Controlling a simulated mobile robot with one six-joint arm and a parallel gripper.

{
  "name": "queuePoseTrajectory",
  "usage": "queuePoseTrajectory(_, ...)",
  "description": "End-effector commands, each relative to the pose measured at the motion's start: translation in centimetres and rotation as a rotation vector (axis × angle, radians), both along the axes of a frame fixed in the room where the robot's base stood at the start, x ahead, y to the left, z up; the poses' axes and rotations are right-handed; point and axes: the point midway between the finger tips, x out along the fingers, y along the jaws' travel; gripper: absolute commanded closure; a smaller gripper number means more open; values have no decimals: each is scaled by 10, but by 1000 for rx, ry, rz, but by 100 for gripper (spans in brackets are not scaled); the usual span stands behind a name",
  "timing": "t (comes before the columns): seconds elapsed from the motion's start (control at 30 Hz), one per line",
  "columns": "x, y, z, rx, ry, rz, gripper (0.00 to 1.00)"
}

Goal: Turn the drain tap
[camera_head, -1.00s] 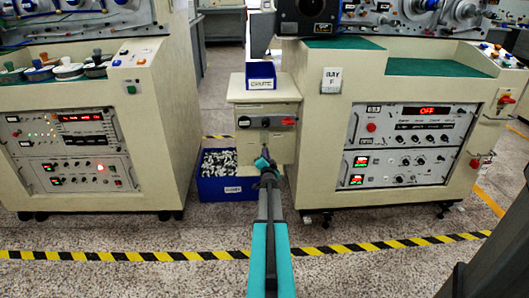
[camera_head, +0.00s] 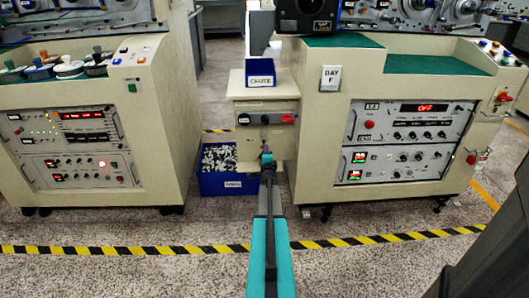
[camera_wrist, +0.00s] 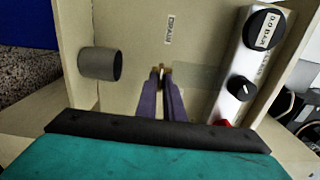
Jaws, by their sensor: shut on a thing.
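The drain tap shows in the wrist view as a small brass-coloured piece (camera_wrist: 161,71) on the cream cabinet front, by a label that reads DRAIN (camera_wrist: 169,30). My gripper (camera_wrist: 159,84) has its two purple fingers closed on this piece, which hides most of it. In the head view my gripper (camera_head: 266,154) is at the front of the small cream cabinet (camera_head: 283,148), just below its control strip. The tap itself is too small to make out there. A grey round pipe stub (camera_wrist: 100,64) sticks out beside the tap.
The control strip (camera_wrist: 250,70) with black knobs and a red part runs close beside the fingers. A blue bin (camera_head: 228,184) of pale pieces stands on the floor left of the cabinet. A blue CHUTE box (camera_head: 260,79) sits on top. Large consoles flank both sides.

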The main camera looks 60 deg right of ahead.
Motion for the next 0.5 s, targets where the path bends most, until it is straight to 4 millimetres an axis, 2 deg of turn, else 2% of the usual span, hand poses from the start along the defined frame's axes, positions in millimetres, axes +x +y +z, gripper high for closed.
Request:
queuePoseTrajectory(0.4,-5,-4,1,8,-15,-8,100)
queuePoseTrajectory(0.43,-5,-4,1,8,-15,-8,91)
queuePoseTrajectory(0.5,-4,-4,1,8,-14,-7,79)
